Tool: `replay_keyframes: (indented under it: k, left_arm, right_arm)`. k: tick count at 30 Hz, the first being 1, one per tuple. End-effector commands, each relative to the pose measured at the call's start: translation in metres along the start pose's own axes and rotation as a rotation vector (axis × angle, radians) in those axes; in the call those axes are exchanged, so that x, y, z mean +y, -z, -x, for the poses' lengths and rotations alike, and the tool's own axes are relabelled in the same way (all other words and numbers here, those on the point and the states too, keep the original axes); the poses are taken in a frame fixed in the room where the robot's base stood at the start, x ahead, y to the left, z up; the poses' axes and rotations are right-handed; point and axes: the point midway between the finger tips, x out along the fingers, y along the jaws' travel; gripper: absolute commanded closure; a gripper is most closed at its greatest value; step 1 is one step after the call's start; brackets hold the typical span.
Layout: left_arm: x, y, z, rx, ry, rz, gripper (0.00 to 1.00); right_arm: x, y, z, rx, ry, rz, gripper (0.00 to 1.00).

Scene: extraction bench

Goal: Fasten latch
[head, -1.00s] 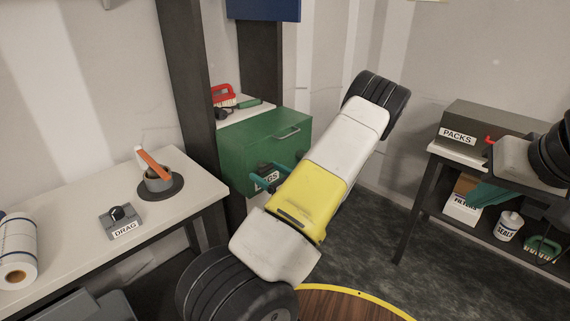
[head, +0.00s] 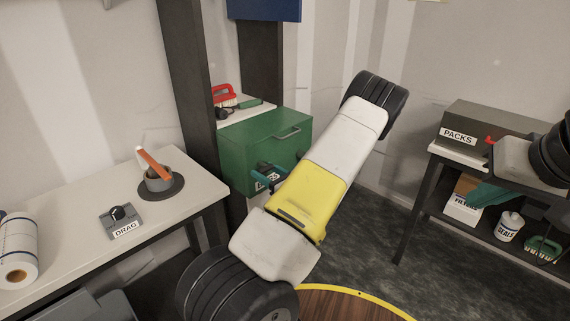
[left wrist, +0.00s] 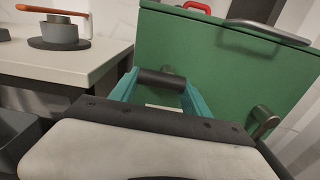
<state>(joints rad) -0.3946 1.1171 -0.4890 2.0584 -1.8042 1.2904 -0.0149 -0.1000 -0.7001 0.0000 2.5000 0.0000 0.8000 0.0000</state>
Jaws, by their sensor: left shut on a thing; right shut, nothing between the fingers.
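The green box (head: 240,150) stands on a shelf between dark posts, with its lid down and a metal handle on the lid. A dark cylindrical knob (left wrist: 160,80) on its front, seemingly a latch, lies between the teal fingers of my left gripper (left wrist: 158,92), which is shut on it. In the head view, my left gripper (head: 272,178) is at the box's front and partly covers its label. A second dark knob (left wrist: 264,122) is on the box front to the right. My right gripper (head: 488,194) is shut and empty in front of the right-hand shelf.
A white bench (head: 75,215) at left holds a paper roll (head: 17,250), a DRAG control (head: 120,220) and a grey pot (head: 159,180). A PACKS box (head: 490,131) stands on the right shelf unit, with a SEALS jar (head: 508,228) below.

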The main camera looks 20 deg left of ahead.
Motion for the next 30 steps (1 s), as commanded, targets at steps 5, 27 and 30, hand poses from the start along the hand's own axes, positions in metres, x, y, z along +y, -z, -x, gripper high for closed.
replay_keyframes:
  k: [5,27,30]
  left_arm:
    - [0.0005,-0.0007,0.0005,0.000,0.001,-0.088,0.86]
    - [0.0027,-0.0083,0.0009,0.000,0.002,-0.765,0.86]
    - [0.0027,-0.0097,0.0006,0.000,0.001,-0.859,0.86]
  right_arm:
    - [0.0000,0.0000,0.0000,0.000,0.000,0.000,1.00]
    - [0.0000,0.0000,0.0000,0.000,0.000,0.000,1.00]
    - [0.0000,0.0000,0.0000,0.000,0.000,0.000,1.00]
